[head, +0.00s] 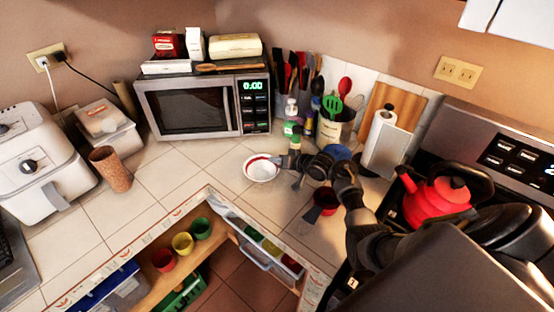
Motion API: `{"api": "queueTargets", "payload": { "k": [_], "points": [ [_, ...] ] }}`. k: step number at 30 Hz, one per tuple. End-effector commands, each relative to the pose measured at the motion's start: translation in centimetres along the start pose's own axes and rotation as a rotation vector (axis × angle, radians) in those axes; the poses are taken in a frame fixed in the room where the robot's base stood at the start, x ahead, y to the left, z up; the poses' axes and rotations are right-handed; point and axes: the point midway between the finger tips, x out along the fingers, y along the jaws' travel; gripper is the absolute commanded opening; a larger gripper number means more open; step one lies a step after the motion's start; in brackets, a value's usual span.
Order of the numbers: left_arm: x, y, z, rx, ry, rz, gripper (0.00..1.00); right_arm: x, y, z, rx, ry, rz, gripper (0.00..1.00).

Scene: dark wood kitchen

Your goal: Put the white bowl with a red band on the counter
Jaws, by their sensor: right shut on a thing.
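The white bowl with a red band (261,173) is over the tiled counter (150,185), in front of the microwave and near the counter's inner corner. It looks upright with its opening up. My right arm reaches in from the right, and its gripper (281,161) is shut on the right side of the bowl's rim. The fingertips are small and dark here. I cannot tell whether the bowl touches the counter or is slightly above it. My left gripper is not in view.
A microwave (190,108) stands behind the bowl. Bottles and a utensil crock (335,127) are behind my right arm. A dark red cup (326,200) sits below the arm. A red kettle (437,198) is on the stove. Counter left of the bowl is clear up to a cork-coloured cup (111,170).

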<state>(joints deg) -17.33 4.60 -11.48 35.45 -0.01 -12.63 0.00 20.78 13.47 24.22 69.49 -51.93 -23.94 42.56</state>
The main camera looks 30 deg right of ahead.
Motion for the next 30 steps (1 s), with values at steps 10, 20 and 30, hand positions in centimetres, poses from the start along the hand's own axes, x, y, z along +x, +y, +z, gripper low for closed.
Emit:
{"api": "queueTargets", "payload": {
  "k": [10, 20, 30],
  "points": [
    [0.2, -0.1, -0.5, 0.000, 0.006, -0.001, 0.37, 0.1, 0.1, 0.1, 0.000, 0.000, 0.000, 0.16],
    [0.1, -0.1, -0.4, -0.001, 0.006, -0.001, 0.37, 0.1, 0.1, 0.1, 0.000, 0.000, 0.000, 0.30],
    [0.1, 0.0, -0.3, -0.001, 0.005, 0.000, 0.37, -3.5, 0.1, 0.0, -0.005, 0.001, 0.003, 0.30]
  ]
}}
